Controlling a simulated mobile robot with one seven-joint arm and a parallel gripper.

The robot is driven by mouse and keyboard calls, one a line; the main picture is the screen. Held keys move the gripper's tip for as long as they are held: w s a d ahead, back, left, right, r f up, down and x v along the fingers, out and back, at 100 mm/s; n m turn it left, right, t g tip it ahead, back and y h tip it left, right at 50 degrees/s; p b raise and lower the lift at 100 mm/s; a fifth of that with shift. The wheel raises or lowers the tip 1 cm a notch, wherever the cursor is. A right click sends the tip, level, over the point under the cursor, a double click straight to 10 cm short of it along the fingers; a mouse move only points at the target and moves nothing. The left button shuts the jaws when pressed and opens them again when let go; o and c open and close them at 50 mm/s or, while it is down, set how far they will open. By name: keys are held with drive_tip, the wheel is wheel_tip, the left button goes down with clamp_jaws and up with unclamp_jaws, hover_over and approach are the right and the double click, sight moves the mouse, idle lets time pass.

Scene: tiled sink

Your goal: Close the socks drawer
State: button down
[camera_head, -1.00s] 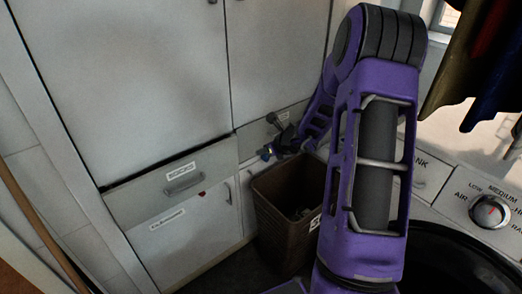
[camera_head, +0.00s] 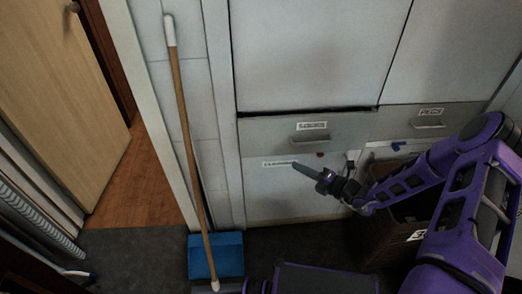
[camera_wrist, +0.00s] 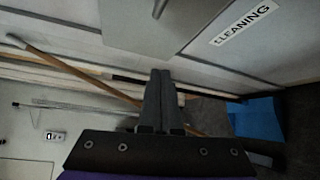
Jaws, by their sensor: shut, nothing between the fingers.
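The socks drawer (camera_head: 270,137) is a grey-white front with a label and a bar handle (camera_head: 309,138), below the tall cabinet doors. A dark gap runs along its top edge, and it seems to stand slightly proud; how far is hard to tell. My gripper (camera_head: 298,167) is shut and empty, its fingers pointing left, just below the drawer and in front of the cupboard labelled cleaning (camera_head: 285,195). In the wrist view the closed fingers (camera_wrist: 160,76) touch nothing clearly. A grey panel (camera_wrist: 140,25) above them may be the drawer; I cannot tell.
A brown bin (camera_head: 385,240) stands on the floor under my arm. A second drawer (camera_head: 428,124) is to the right. A broom handle (camera_head: 187,130) with a blue dustpan (camera_head: 217,257) leans at the left, beside a wooden door (camera_head: 60,100).

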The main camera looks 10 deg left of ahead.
drive_tip(key=s+a+m+y, duration=0.2)
drive_tip(key=a, duration=0.2)
drive_tip(key=b, duration=0.1)
approach(251, 144)
drive_tip(key=s+a, duration=0.1)
drive_tip(key=a, duration=0.3)
drive_tip(key=w, duration=0.1)
drive_tip(key=w+b, duration=0.1)
drive_tip(key=w, duration=0.1)
drive_tip(key=shift+a+f, duration=0.1)
drive_tip(key=shift+a, duration=0.3)
drive_tip(key=shift+w+a, duration=0.1)
drive_tip(key=shift+w, duration=0.25)
